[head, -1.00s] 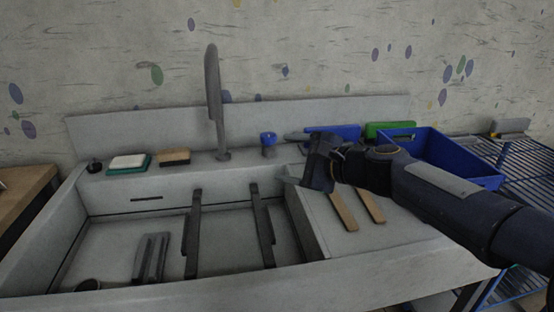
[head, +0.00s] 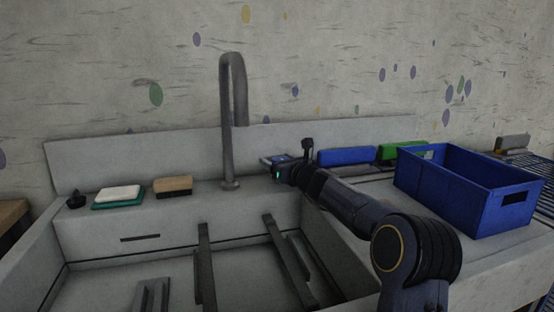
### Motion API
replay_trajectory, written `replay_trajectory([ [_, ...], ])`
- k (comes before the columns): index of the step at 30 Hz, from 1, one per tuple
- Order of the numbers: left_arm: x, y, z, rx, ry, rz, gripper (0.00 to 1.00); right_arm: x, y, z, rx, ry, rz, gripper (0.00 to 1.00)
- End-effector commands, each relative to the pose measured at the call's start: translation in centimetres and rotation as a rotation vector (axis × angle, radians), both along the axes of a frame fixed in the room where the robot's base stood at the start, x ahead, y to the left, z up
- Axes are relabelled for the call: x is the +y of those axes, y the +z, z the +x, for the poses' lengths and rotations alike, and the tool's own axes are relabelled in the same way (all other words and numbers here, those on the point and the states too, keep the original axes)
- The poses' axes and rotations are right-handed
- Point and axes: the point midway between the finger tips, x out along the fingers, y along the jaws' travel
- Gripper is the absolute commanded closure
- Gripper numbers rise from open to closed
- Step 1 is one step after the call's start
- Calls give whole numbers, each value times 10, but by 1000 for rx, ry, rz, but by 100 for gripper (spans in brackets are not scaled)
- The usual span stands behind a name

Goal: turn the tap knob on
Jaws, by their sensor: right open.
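The grey curved tap (head: 228,130) stands at the back ledge of the sink. My right gripper (head: 287,160) is open at the ledge, just right of the tap's base. The blue tap knob stood on this ledge in the earlier view. It is now mostly or wholly behind my right gripper, and a small blue patch shows at the gripper's far side. I cannot tell whether the fingers touch the knob or are around it. My left gripper is not in view.
A white sponge on a green pad (head: 118,195) and a brown brush (head: 173,186) lie on the left ledge. Dark bars (head: 204,265) cross the basin.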

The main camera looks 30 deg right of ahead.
Motion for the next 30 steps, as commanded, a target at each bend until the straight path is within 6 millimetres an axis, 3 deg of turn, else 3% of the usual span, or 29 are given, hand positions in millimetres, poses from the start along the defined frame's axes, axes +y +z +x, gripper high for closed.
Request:
replay_trajectory([
  [11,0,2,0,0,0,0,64,1,0,7,0,0,-1,32],
  [21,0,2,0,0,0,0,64,1,0,7,0,0,-1,75],
  [30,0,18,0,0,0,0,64,0,3,7,4,41,-1,75],
])
